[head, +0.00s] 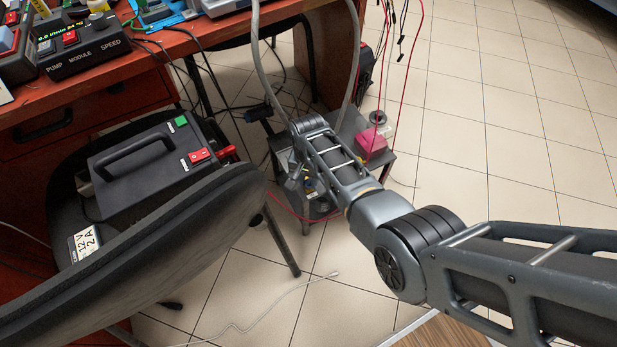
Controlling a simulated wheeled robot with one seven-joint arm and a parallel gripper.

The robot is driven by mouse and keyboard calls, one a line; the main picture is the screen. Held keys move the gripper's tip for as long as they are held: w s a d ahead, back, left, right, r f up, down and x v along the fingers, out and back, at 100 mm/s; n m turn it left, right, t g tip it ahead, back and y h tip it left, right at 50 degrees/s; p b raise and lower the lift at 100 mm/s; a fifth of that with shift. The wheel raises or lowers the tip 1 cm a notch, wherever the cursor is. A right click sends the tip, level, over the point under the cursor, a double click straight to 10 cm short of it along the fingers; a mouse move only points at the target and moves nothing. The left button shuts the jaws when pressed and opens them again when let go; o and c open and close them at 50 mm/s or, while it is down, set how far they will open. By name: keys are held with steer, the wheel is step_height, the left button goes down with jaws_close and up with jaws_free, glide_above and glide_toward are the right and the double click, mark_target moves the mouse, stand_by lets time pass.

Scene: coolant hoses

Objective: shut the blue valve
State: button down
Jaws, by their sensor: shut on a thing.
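My arm reaches in from the right and bends down to a low grey stand beside the desk. My gripper (299,181) is at the stand's left part, small and partly hidden by my own wrist. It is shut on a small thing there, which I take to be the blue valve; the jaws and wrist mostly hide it. Small yellow and blue spots show just right of the jaws. How far the valve is turned cannot be seen. A grey hose (262,75) runs from the desk down to this spot.
A black chair (190,235) bearing a dark power box (150,165) stands left of my gripper. The red-brown desk (95,95) holds a pump module (85,45). A pink block (371,144) sits on the stand (377,166), near hanging red wires. Tiled floor is clear at right.

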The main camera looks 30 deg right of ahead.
mark_target(309, 182)
stand_by(0.3)
steer(key=c, duration=0.9)
jaws_free()
step_height(309, 182, up, 8)
steer(key=p, duration=0.3)
steer(key=shift+f+p, duration=0.1)
steer(key=shift+p, duration=0.2)
steer(key=shift+f, duration=0.1)
